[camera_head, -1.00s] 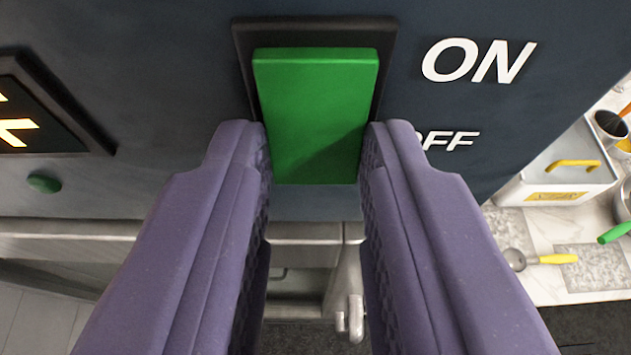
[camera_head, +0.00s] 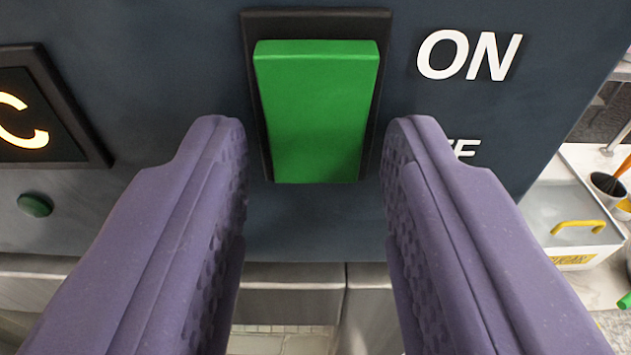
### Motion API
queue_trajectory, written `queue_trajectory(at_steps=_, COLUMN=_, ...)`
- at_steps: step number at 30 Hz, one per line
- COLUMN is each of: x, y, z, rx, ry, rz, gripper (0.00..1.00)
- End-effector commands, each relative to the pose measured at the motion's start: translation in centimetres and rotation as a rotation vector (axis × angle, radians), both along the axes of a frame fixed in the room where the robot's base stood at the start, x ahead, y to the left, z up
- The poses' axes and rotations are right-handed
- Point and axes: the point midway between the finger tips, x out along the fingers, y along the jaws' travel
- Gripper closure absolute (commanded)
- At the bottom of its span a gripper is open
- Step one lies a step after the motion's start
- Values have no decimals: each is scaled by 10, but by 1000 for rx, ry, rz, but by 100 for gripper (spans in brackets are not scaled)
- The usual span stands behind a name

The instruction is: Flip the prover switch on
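The prover switch (camera_head: 315,112) is a green rocker in a black frame on a dark blue panel (camera_head: 200,40). It shows at the top middle of the view, with white ON lettering (camera_head: 470,56) to its upper right. The OFF lettering lower right is mostly hidden behind my right finger. My gripper (camera_head: 315,150) has two purple fingers, spread apart and empty. The fingertips sit either side of the switch's lower half in the picture, with gaps to it. I cannot tell whether they touch the panel.
A lit display (camera_head: 35,110) and a small green button (camera_head: 35,205) are on the panel at left. A metal ledge (camera_head: 290,300) runs below the panel. At right a counter holds a lidded container (camera_head: 570,225) with a yellow handle.

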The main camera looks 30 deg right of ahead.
Motion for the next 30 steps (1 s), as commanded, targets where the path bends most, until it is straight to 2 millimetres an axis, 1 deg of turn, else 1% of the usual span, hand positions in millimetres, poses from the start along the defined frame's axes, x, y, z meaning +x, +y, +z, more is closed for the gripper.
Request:
queue_trajectory(at_steps=11, x=-2, y=2, z=0, rx=1, ry=0, rz=1, gripper=47)
queue_trajectory(at_steps=14, x=-12, y=9, z=2, rx=3, ry=-1, rz=2, gripper=47)
queue_trajectory(at_steps=18, x=-34, y=24, z=5, rx=4, ry=0, rz=4, gripper=47)
queue_trajectory(at_steps=22, x=-52, y=36, z=8, rx=4, ry=0, rz=3, gripper=47)
queue_trajectory(at_steps=26, x=-62, y=43, z=10, rx=1, ry=1, rz=2, gripper=47)
queue_trajectory(at_steps=30, x=-64, y=44, z=10, rx=0, ry=2, rz=0, gripper=47)
